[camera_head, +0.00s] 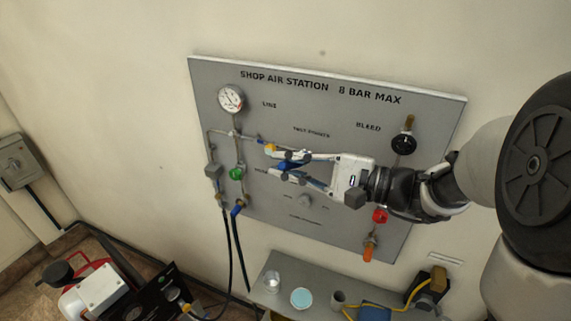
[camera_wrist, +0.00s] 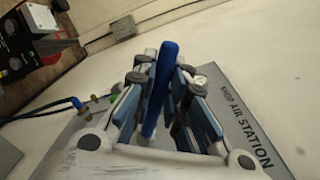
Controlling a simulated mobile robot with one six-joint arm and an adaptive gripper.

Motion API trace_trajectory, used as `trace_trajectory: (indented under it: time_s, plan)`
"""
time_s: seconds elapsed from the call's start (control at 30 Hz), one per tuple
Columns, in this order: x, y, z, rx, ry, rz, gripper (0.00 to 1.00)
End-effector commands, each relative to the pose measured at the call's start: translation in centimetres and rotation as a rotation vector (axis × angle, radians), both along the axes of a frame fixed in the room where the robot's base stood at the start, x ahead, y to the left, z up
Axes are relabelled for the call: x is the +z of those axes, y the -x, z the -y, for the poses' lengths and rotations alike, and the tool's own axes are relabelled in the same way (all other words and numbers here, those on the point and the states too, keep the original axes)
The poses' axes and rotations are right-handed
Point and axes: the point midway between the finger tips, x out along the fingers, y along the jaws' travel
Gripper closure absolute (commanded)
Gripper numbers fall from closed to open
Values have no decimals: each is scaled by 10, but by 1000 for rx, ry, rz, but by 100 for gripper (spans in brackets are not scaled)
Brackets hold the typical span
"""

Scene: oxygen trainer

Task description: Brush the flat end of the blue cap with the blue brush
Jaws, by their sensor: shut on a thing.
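My gripper (camera_head: 277,165) is in front of the left-middle part of the grey panel (camera_head: 330,115), its fingers pointing left. It is shut on the blue brush, a blue stick (camera_wrist: 163,88) that stands between the fingers in the wrist view and reaches past their tips. The brush's working end is not clear in either view. A small blue piece (camera_head: 262,141) shows beside a yellow fitting (camera_head: 270,148) just above the fingertips in the head view. I cannot tell whether it is the blue cap, or whether the brush touches it.
The panel carries a gauge (camera_head: 230,98), green knob (camera_head: 237,173), black knob (camera_head: 403,145), red knob (camera_head: 380,216) and orange handle (camera_head: 368,253). Hoses (camera_head: 228,240) hang at lower left. Below, a shelf (camera_head: 325,284) holds a light-blue dish (camera_head: 301,298) and cups.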

Motion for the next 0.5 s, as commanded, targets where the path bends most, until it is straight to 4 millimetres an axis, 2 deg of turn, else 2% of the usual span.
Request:
trace_trajectory:
  time_s: [0.2,0.5]
  plan:
    - [0,-3,-11,4,0,1,100]
    - [0,0,0,1,0,1,100]
